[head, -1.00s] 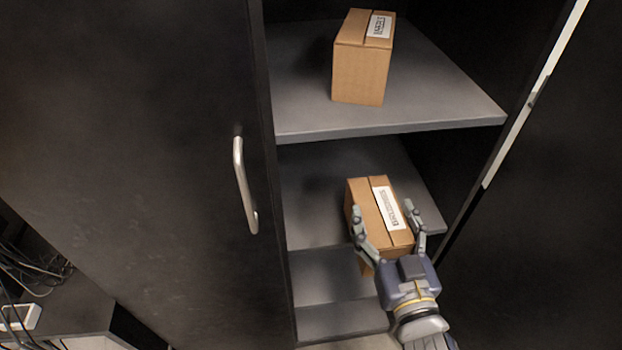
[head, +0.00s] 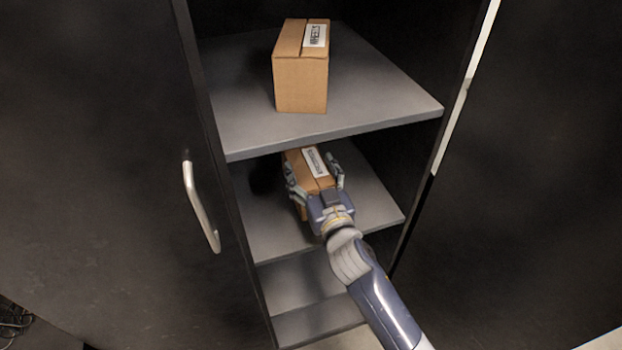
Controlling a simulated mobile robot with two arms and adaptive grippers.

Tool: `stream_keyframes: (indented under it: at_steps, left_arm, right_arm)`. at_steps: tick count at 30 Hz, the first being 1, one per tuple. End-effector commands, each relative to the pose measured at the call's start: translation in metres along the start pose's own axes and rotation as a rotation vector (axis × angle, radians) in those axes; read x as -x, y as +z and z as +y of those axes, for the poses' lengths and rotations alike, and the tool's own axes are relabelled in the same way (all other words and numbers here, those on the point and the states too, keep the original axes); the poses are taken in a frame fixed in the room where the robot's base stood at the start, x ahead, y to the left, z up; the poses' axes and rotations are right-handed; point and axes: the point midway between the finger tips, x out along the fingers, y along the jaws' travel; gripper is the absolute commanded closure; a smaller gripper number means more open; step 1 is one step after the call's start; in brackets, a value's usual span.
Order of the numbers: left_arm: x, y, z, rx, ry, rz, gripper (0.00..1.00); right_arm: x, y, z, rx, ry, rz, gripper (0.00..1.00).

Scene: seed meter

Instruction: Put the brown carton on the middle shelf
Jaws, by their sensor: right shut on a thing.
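A brown carton (head: 311,168) with a white label is held in my right gripper (head: 315,180). The fingers are shut on its two sides. The carton is over the middle shelf (head: 375,203), inside the cabinet and partly under the front edge of the upper shelf. I cannot tell whether its base touches the shelf, since my gripper hides its lower front. My left gripper is not in view.
A second brown carton (head: 302,80) stands upright on the upper shelf (head: 375,95). A lower shelf (head: 300,280) lies below. The dark cabinet door (head: 90,160) with a silver handle (head: 200,207) is at the left. The middle shelf has free room to the right.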

Motion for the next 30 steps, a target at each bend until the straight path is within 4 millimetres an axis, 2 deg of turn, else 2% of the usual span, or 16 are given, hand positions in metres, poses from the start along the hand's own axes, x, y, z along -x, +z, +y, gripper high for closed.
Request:
stream_keyframes:
  at_steps: [2, 5, 16, 17, 19, 20, 30]
  left_arm:
    - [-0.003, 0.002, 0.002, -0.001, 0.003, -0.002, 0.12]
    - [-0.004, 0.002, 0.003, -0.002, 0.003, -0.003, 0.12]
    - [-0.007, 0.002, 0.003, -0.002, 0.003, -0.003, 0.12]
    - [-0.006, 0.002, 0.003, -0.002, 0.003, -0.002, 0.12]
    - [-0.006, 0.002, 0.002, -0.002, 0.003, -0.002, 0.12]
    - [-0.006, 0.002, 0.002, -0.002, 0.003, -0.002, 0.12]
    - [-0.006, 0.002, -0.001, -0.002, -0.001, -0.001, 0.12]
  right_arm:
    - [0.001, 0.015, -0.001, -0.001, -0.001, -0.003, 0.73]
    - [0.001, 0.022, 0.000, -0.001, 0.000, 0.000, 0.73]
    - [0.001, 0.027, -0.001, -0.001, -0.002, 0.001, 0.73]
    - [0.001, 0.029, 0.000, 0.000, 0.000, -0.003, 0.27]
    - [0.001, 0.028, 0.000, 0.000, 0.000, -0.004, 0.12]
    - [0.001, 0.028, 0.000, 0.000, 0.000, -0.004, 0.07]
    - [0.001, 0.028, 0.000, 0.000, 0.000, -0.003, 0.07]
